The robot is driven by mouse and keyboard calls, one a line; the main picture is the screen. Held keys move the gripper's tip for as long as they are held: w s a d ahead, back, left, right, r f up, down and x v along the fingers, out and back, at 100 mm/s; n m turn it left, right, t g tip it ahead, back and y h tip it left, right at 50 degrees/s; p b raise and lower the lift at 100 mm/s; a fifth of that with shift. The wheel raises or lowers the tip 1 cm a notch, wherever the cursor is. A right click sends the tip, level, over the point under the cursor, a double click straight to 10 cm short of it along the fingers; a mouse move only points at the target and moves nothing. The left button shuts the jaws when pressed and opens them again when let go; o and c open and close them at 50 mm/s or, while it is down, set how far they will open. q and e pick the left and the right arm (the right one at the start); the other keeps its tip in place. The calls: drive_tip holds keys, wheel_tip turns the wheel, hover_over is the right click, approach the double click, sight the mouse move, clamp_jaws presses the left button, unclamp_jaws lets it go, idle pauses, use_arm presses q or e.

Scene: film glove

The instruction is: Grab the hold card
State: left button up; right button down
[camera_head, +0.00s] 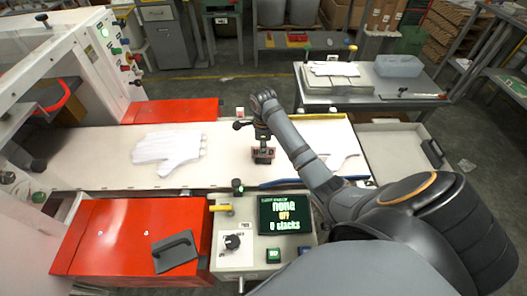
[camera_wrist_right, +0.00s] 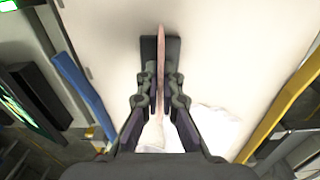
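The hold card (camera_head: 263,153) is a small pinkish card with dark lettering, upright in a black base on the pale table. My right gripper (camera_head: 263,138) is directly above it, pointing down. In the right wrist view the card (camera_wrist_right: 161,45) shows edge-on, between the two fingertips of my right gripper (camera_wrist_right: 161,82). The fingers are close to both faces of the card; whether they touch it is unclear. The black base (camera_wrist_right: 147,50) is beneath. A white glove shape (camera_head: 168,148) lies flat on the table to the left. My left gripper is out of view.
A control box with a screen (camera_head: 284,215) reading "none off 0 stacks" stands in front. Red cabinets (camera_head: 120,240) are at the left. A blue bar (camera_wrist_right: 82,95) and a yellow bar (camera_wrist_right: 285,110) edge the table.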

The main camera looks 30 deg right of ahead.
drive_tip(key=shift+b, duration=1.1)
wheel_tip(320, 180, up, 4)
drive_tip(key=shift+r+p, duration=0.15)
drive_tip(key=shift+p, duration=0.6)
drive_tip(key=s+a+r+p, duration=0.9)
drive_tip(key=s+p, duration=0.1)
drive_tip(key=p, duration=0.4)
drive_tip(key=shift+s, duration=0.3)
drive_tip(key=shift+r, duration=0.1)
